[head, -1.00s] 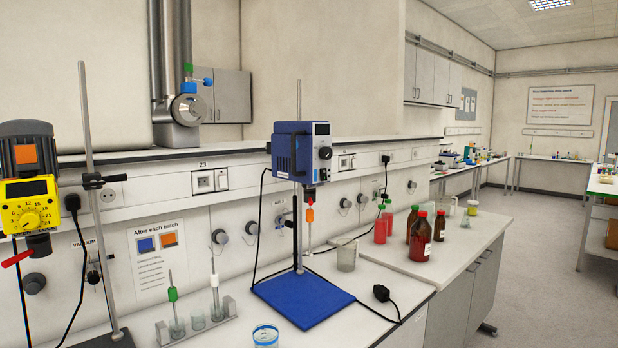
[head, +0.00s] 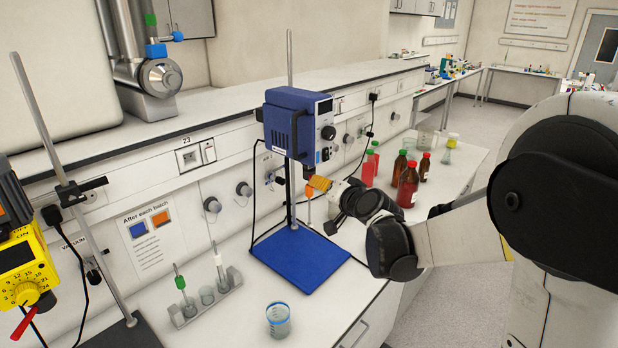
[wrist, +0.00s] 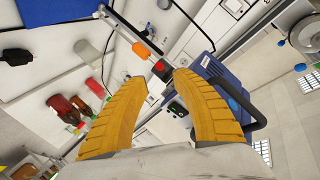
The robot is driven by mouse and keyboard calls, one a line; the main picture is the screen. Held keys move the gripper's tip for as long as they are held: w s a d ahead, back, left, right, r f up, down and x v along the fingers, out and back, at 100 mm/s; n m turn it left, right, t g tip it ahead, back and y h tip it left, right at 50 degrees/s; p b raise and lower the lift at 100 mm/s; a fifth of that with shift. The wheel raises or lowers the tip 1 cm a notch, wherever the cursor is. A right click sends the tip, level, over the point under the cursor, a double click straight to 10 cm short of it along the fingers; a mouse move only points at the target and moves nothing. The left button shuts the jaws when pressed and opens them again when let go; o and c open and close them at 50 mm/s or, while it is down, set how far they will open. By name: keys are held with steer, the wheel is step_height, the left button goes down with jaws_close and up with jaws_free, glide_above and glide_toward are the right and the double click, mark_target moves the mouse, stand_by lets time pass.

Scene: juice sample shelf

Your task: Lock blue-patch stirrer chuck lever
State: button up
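The blue stirrer (head: 292,122) hangs on its rod stand above a blue base plate (head: 300,262). My gripper (head: 318,187), with yellow-orange fingers, is at the stirrer's underside, by the chuck. In the wrist view the gripper (wrist: 164,82) is open, its fingertips apart. A small red-orange part (wrist: 161,69), apparently the chuck lever, shows just beyond the gap between them. I cannot tell whether a finger touches it. The stirrer body (wrist: 215,72) lies behind the right finger. In the head view my gripper largely hides the chuck, and the lever's position is unclear.
A yellow stirrer (head: 22,262) stands at the left edge. A rack with tubes (head: 205,308) and a glass beaker (head: 278,320) are on the bench in front. Red and brown bottles (head: 408,185) stand behind my gripper. A wall sign (head: 147,235) shows a blue and an orange square.

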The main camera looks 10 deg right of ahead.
mark_target(311, 176)
steer(key=x, duration=0.7)
steer(key=shift+w+a+f, duration=0.1)
steer(key=shift+w+f, duration=0.05)
steer(key=shift+w, duration=0.2)
steer(key=shift+s, duration=0.1)
jaws_close()
